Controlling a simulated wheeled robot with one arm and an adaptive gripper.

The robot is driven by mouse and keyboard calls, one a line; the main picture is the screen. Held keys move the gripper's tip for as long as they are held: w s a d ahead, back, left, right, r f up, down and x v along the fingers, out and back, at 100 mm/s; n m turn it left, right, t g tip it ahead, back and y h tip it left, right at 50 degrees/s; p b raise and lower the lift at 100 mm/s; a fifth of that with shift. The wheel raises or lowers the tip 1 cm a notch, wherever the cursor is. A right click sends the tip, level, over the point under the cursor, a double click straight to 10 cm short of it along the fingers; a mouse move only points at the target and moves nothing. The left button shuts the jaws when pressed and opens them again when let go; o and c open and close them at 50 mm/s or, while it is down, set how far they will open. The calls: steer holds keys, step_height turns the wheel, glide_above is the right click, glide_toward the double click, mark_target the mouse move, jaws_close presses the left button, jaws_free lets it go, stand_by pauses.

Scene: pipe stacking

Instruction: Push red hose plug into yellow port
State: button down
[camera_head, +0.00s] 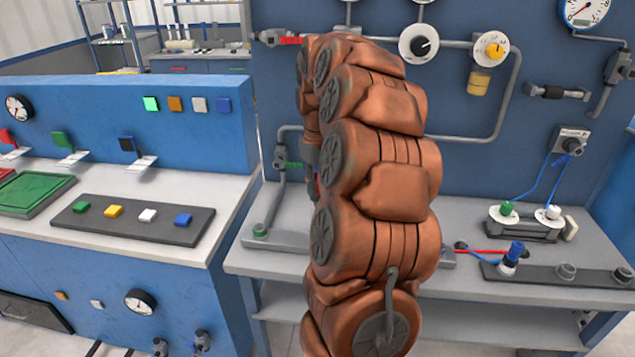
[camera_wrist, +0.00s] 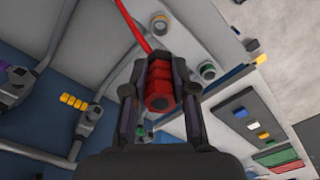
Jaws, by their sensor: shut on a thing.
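In the wrist view, my gripper (camera_wrist: 160,95) is shut on the red hose plug (camera_wrist: 159,82), a ribbed red cylinder between the two dark fingers. A thin red hose (camera_wrist: 130,22) runs from it toward the top of the picture. In the head view my copper-coloured arm hides the gripper and most of the plug. A stretch of red hose (camera_head: 482,251) shows right of the arm, on the bench.
A blue plug (camera_head: 515,253) stands in a dark strip with grey sockets (camera_head: 567,270) on the right bench. A block with green and white knobs (camera_head: 508,210) stands behind it. Pipes and gauges (camera_head: 418,44) line the blue wall. The left console (camera_head: 165,225) has coloured buttons.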

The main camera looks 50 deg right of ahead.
steer(key=shift+f+b, duration=0.95)
steer(key=shift+f, duration=3.1)
steer(key=shift+s, duration=0.1)
steer(key=shift+f+b, duration=1.05)
steer(key=shift+f, duration=0.55)
steer(key=c, duration=0.9)
jaws_free()
steer(key=shift+o, duration=0.2)
steer(key=shift+r, duration=0.1)
